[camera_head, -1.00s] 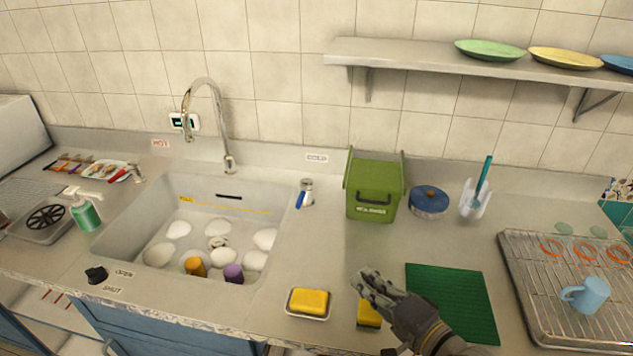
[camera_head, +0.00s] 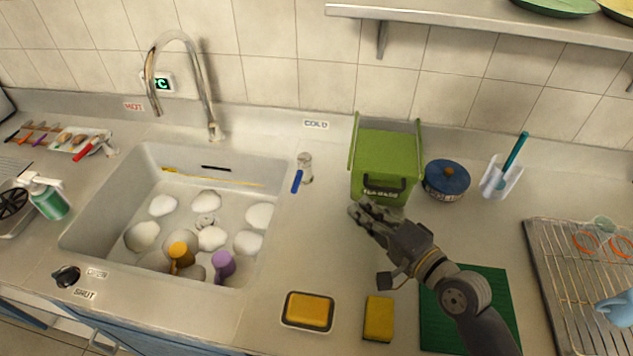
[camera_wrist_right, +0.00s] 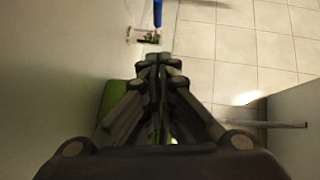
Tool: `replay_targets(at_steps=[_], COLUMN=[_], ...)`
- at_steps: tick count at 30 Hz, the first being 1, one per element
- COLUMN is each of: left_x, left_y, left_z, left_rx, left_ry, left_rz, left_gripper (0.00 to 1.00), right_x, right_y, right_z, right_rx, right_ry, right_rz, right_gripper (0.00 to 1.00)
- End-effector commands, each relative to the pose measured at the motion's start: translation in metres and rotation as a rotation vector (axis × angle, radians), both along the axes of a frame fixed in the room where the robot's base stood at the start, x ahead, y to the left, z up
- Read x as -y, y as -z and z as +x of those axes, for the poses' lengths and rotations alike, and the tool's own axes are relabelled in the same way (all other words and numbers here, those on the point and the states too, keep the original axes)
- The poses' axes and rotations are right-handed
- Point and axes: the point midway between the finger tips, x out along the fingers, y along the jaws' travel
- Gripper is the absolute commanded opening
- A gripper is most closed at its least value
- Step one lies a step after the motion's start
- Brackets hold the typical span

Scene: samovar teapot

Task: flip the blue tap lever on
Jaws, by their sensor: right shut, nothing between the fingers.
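The blue tap lever (camera_head: 297,181) hangs from a small metal tap body (camera_head: 305,166) on the counter, just right of the sink and below the COLD label. My right gripper (camera_head: 359,208) is shut and empty. It is in front of the green bin, to the right of the lever and apart from it. In the right wrist view the blue lever (camera_wrist_right: 157,14) shows at the top edge, beyond the shut fingers (camera_wrist_right: 158,62). My left gripper is not in view.
A soap dish (camera_head: 307,311) and sponge (camera_head: 379,318) lie in front. Counter between lever and gripper is clear.

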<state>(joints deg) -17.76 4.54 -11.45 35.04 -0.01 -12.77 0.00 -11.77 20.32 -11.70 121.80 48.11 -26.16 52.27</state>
Motion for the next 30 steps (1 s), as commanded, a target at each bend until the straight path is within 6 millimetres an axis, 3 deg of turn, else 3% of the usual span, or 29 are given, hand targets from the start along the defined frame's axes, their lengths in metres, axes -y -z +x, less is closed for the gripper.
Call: replay_targets(at_steps=[7, 14, 20, 24, 30], left_x=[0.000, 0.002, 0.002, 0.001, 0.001], left_y=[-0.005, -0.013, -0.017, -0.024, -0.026], left_z=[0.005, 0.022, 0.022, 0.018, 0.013], left_rx=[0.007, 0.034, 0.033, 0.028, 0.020], left_ry=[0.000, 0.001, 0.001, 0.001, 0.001], left_rz=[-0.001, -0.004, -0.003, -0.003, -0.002], left_gripper=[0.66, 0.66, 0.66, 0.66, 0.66], right_x=[-0.010, -0.037, -0.058, -0.080, -0.093], right_y=[0.001, 0.007, 0.012, 0.016, 0.021], right_z=[0.016, 0.055, 0.086, 0.087, 0.089], right_rx=[0.001, 0.001, 0.001, 0.000, -0.001], right_ry=[0.002, 0.000, 0.000, 0.000, 0.000], right_rz=[0.002, 0.003, 0.001, 0.002, 0.001], right_gripper=[0.00, 0.00, 0.00, 0.00, 0.00])
